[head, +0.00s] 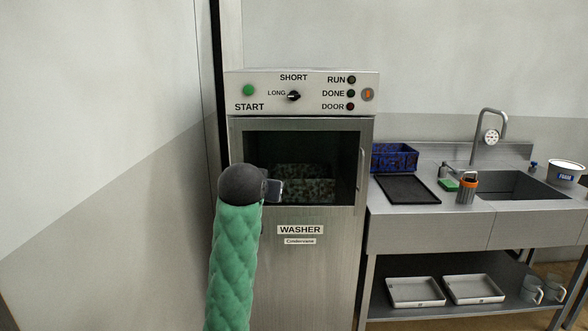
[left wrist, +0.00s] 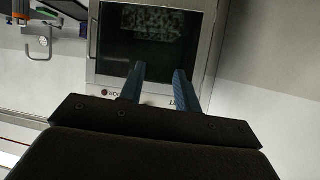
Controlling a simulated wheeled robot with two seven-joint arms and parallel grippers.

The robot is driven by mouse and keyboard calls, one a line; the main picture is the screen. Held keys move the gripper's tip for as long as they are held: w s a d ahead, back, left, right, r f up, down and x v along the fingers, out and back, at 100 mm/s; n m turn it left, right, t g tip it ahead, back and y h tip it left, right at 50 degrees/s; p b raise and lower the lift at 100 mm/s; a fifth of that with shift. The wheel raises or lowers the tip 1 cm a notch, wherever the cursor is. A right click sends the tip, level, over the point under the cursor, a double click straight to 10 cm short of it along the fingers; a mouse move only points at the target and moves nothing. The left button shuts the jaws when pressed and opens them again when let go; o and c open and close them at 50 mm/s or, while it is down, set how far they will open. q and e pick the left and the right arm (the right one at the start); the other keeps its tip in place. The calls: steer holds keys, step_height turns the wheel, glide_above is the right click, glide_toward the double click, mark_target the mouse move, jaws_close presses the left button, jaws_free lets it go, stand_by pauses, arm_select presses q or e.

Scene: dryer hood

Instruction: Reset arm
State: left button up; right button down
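My left arm in its green quilted sleeve rises in front of the washer (head: 300,270). Its left gripper (head: 275,190) is in front of the lower left of the washer window in the head view, partly hidden by the dark round wrist. In the left wrist view the left gripper (left wrist: 159,80) shows two blue fingers apart with nothing between them. They point at the washer front (left wrist: 150,80), which appears upside down there. The gap to the washer is hard to judge. The washer door looks shut, and dark speckled contents show behind the glass. My right gripper is not in view.
The washer's control panel (head: 300,92) has a green START button, a dial and indicator lights. A steel sink counter (head: 430,228) stands right, holding a blue crate (head: 394,157), a black tray (head: 407,189) and an orange-topped container (head: 467,187). A wall is close on the left.

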arm_select(q)
steer(key=s+a+f+g, duration=0.2)
steer(key=s+f+g, duration=0.1)
steer(key=s+f, duration=1.3)
steer(key=s+a+f+g, duration=0.3)
steer(key=s+f+g, duration=0.1)
steer(key=s+f, duration=1.3)
steer(key=s+a+f+g, duration=0.3)
steer(key=s+f, duration=1.3)
steer(key=f, duration=0.1)
steer(key=shift+s+g, duration=0.25)
steer(key=shift+g, duration=0.15)
